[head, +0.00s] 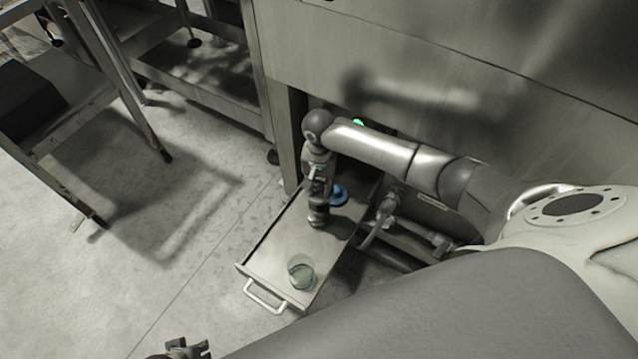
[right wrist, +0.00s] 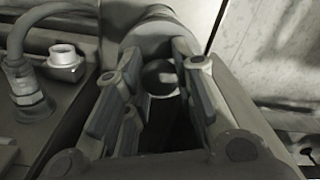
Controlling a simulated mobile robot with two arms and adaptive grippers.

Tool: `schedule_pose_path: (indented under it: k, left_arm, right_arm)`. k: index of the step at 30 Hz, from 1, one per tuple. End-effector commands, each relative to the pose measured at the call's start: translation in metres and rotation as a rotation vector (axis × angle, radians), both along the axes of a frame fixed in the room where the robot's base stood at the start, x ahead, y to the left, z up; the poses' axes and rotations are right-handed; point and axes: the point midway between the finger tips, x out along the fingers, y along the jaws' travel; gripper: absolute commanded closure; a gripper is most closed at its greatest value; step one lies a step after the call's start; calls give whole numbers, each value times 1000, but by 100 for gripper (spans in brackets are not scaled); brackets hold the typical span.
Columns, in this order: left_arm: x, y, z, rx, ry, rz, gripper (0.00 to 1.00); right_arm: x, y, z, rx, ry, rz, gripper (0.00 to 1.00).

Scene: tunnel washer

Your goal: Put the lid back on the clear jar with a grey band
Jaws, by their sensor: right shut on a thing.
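A clear jar (head: 301,273) stands near the front end of the metal drawer or tray, by its white handle. Its top looks open, and a grey band on it is too small to make out. My right gripper (head: 318,214) points down over the tray, behind the jar and apart from it. In the right wrist view my right gripper (right wrist: 150,105) has its fingers shut on a grey round thing (right wrist: 160,76), probably the lid, mostly hidden between them. Part of my left gripper (head: 186,349) shows at the bottom edge; its jaws are unclear.
A blue round object (head: 339,194) sits just behind and right of my right gripper. The metal tray (head: 270,252) has a white handle (head: 264,297) at its front. Pipe fittings (head: 384,215) stand to its right. A metal table (head: 80,130) is at the left, with open floor between.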

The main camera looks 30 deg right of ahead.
Motion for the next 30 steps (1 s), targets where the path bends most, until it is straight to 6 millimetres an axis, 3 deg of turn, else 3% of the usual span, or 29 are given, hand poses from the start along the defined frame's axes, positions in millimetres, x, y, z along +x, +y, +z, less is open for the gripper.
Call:
schedule_pose_path:
  k: [15, 30]
  left_arm:
    - [5, 1, 52, -2, -30, 5, 65]
    - [-2, 3, 100, -2, -57, 9, 65]
  right_arm:
    - [0, 0, -12, -1, -1, 1, 90]
    - [0, -1, -25, -1, -2, 0, 90]
